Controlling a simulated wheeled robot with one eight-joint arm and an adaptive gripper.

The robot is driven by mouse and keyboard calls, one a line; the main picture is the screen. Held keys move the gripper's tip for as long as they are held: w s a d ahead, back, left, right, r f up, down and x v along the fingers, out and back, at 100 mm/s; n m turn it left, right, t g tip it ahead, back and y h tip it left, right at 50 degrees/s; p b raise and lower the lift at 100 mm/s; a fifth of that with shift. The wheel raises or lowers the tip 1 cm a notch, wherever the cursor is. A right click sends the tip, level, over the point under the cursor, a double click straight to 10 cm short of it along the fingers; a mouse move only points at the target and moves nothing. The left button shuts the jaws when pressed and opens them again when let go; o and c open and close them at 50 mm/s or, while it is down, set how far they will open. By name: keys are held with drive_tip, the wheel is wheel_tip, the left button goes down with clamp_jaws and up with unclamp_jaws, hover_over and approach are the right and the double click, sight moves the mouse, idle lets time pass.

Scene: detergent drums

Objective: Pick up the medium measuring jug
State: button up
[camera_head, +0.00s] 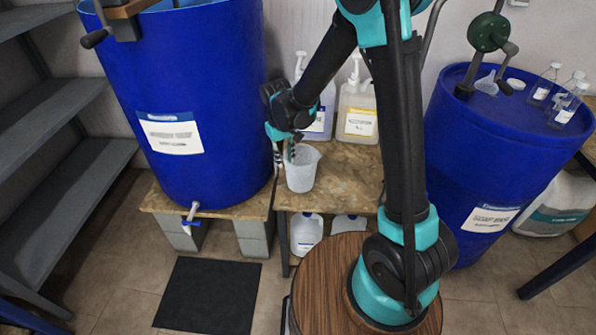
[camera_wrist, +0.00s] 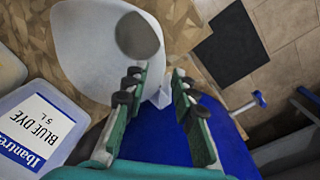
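A translucent white measuring jug (camera_head: 301,172) stands upright on the wooden bench. In the wrist view the jug (camera_wrist: 85,45) fills the upper left, with its grey round bottom visible inside. My gripper (camera_head: 284,158) is at the jug's left rim, pointing down. In the wrist view my gripper's two fingers (camera_wrist: 158,78) are apart, with a pale projecting part of the jug between them. I cannot tell whether that part is the handle or the spout, or whether either finger touches it.
A large blue drum (camera_head: 215,90) with a tap stands close left of the jug. Labelled jerrycans (camera_head: 357,112) stand behind it; one reading BLUE DYE (camera_wrist: 35,130) is near my gripper. A second blue drum (camera_head: 475,160) bearing small bottles is at right. Grey shelves (camera_head: 60,180) are at left.

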sight(287, 173)
drive_tip(key=shift+w+d+f, duration=0.1)
drive_tip(key=shift+d+f, duration=0.05)
drive_tip(key=shift+f, duration=1.75)
drive_tip(key=shift+d+f, duration=0.15)
drive_tip(key=shift+f, duration=1.75)
drive_tip(key=shift+c, duration=0.5)
clamp_jaws()
